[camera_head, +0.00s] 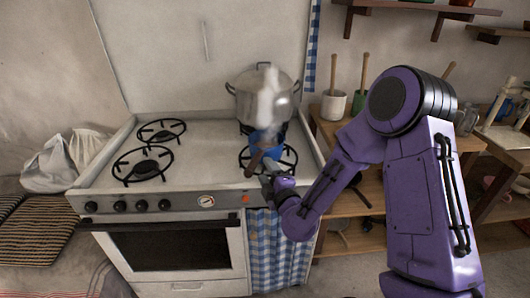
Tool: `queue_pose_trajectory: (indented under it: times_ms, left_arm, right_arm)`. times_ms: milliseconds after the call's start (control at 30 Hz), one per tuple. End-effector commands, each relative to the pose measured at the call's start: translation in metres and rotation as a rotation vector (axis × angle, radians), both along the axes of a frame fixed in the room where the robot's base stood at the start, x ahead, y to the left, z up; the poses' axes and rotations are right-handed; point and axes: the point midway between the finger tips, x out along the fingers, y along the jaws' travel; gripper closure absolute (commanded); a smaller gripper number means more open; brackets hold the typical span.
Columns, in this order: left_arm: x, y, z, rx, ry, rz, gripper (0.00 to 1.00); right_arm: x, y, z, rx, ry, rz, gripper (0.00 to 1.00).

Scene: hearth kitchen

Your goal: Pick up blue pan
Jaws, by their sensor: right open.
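The blue pan (269,148) sits on the front right burner of the white stove, its brown handle (254,163) pointing towards the front left. Pale steam rises above it. My right gripper (267,168) is open at the pan's front side, close beside the handle. From this view I cannot tell whether it touches the pan or the handle. Part of the pan is hidden behind the gripper and the steam. My left gripper is out of view.
A large metal pot (287,97) stands on the back right burner, just behind the pan. The two left burners (146,166) are empty. A wooden shelf unit (345,190) with mortars and pestles stands right of the stove. A blue checked cloth (268,250) hangs below the stove's front right.

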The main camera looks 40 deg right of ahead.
Motion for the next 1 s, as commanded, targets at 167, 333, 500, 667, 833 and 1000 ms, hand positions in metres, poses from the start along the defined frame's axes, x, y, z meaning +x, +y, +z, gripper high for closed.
queue_pose_trajectory:
  times_ms: [167, 333, 500, 667, 833, 1000]
  left_arm:
    - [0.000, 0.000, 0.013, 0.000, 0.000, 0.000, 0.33]
    - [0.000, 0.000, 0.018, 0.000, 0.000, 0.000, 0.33]
    - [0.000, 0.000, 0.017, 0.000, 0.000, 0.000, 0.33]
    - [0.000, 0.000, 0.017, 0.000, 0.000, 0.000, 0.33]
    - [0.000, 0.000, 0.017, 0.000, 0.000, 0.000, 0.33]
    - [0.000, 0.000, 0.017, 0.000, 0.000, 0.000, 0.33]
  right_arm:
    - [0.026, -0.006, 0.003, 0.005, 0.001, -0.004, 0.45]
    - [0.051, -0.011, 0.000, 0.004, 0.003, -0.002, 0.45]
    - [0.056, -0.011, 0.000, 0.002, 0.003, 0.001, 0.45]
    - [0.056, -0.010, 0.000, 0.003, 0.002, 0.001, 0.71]
    - [0.055, -0.011, 0.000, 0.003, 0.002, 0.001, 1.00]
    - [0.056, -0.010, 0.001, 0.002, -0.002, 0.001, 1.00]
